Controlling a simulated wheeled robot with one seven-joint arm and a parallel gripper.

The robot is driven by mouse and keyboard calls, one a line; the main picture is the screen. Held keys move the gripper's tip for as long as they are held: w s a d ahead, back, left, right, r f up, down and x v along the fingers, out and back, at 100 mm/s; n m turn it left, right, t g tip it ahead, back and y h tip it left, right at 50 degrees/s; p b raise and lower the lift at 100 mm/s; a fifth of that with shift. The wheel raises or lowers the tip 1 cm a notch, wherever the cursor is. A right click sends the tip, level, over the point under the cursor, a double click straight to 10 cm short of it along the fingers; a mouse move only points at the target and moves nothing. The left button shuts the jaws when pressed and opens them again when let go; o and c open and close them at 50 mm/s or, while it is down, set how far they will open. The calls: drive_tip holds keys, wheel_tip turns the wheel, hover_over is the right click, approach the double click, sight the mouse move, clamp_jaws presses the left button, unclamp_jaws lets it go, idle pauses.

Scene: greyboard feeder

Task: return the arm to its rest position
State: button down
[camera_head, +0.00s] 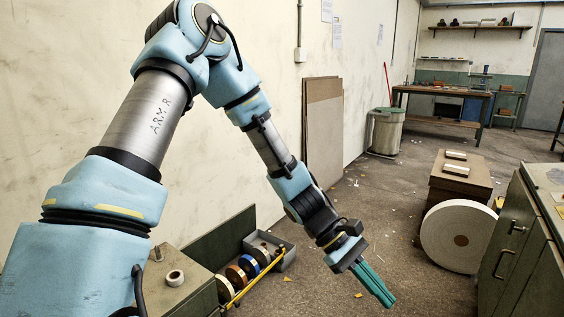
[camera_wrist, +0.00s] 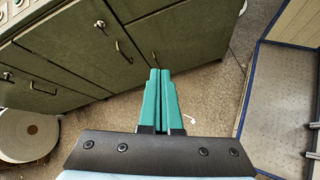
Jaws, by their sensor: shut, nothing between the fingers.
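My arm reaches out from the left of the head view, bent at the elbow, with its forearm sloping down to the right. My gripper (camera_head: 389,300) has green fingers, which are shut together with nothing between them. It hangs in free air over the floor and points down to the right. In the wrist view my gripper (camera_wrist: 160,72) shows its two fingers side by side and touching, in front of a green cabinet (camera_wrist: 95,50). I cannot see it touching anything.
A green cabinet (camera_head: 508,235) stands at the right. A large white roll (camera_head: 458,236) leans by a brown box (camera_head: 455,181). A bin (camera_head: 384,132) and workbench (camera_head: 439,107) stand farther back. The middle floor is mostly clear.

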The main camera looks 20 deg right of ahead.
drive_tip(key=w+a+r+m+t+y+p, duration=0.1)
drive_tip(key=w+a, duration=0.5)
drive_tip(key=a, duration=0.7)
drive_tip(key=w+a+r+m+t+y+p, duration=0.1)
drive_tip(key=w+a+r+t, duration=0.5)
drive_tip(key=a, duration=0.7)
drive_tip(key=w+a+r+m+t+y+p, duration=0.1)
drive_tip(key=w+a+r+t+y+p, duration=0.2)
drive_tip(key=a, duration=1)
drive_tip(key=w+r, duration=0.3)
drive_tip(key=shift+r+y, duration=0.35)
drive_tip(key=shift+y, duration=0.05)
